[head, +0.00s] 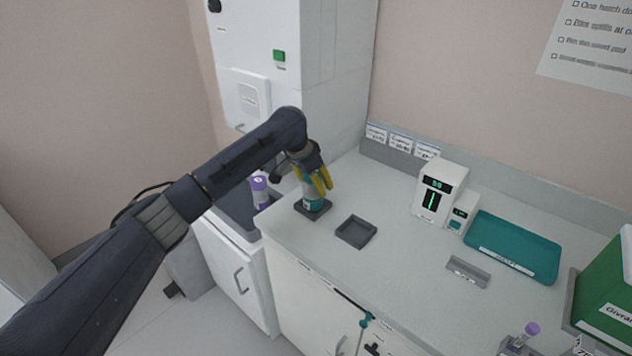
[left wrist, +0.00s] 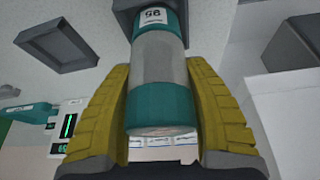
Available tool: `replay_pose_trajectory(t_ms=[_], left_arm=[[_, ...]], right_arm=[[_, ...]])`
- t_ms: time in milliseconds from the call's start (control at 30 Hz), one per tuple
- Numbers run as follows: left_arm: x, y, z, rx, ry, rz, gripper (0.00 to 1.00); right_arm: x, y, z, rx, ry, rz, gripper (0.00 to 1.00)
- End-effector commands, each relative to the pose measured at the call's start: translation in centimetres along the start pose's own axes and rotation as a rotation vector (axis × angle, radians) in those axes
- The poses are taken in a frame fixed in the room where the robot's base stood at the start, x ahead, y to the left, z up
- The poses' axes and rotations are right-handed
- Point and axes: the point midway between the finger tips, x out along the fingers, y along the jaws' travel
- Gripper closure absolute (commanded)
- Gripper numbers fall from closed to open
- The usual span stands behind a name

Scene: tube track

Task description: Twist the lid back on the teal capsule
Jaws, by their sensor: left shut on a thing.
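The teal capsule (head: 312,202) stands upright in a dark square holder (head: 315,214) at the counter's left end. In the left wrist view the capsule (left wrist: 160,58) has a teal lower part with a printed white label, a grey middle band and a teal lid (left wrist: 160,106) at its top end. The lid appears in line with the body; whether it is threaded tight I cannot tell. My left gripper (head: 318,181), with yellow fingers, comes from above and is shut on the lid, one finger on each side. My right gripper is not in view.
An empty dark square tray (head: 356,231) lies just right of the holder. A white device (head: 440,190), a teal tray (head: 515,247) and a green box (head: 606,280) stand farther right. A purple-capped tube (head: 259,190) is left of the counter.

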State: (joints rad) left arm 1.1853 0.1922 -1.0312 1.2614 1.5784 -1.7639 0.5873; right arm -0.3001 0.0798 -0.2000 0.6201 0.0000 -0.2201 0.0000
Motion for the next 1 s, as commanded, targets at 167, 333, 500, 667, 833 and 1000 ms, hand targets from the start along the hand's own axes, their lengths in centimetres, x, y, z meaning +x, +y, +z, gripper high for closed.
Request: replay_pose_trajectory(t_ms=[167, 333, 500, 667, 833, 1000], left_arm=[[0.22, -0.01, 0.09, 0.000, 0.000, 0.000, 0.85], [0.23, -0.01, 0.09, 0.000, 0.000, 0.000, 0.85], [0.23, 0.00, 0.09, 0.000, 0.000, 0.000, 0.85], [0.34, 0.00, 0.13, -0.001, 0.000, 0.000, 0.85], [0.37, 0.01, 0.14, 0.003, 0.001, 0.002, 0.85], [0.36, 0.08, 0.14, 0.048, 0.000, 0.022, 0.85]], right_arm=[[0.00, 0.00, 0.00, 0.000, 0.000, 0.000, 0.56], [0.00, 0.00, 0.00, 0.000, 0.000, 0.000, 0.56], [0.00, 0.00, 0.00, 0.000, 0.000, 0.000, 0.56], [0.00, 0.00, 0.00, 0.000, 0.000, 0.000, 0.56], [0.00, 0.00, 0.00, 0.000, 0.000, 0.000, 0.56], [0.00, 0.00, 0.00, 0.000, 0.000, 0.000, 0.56]])
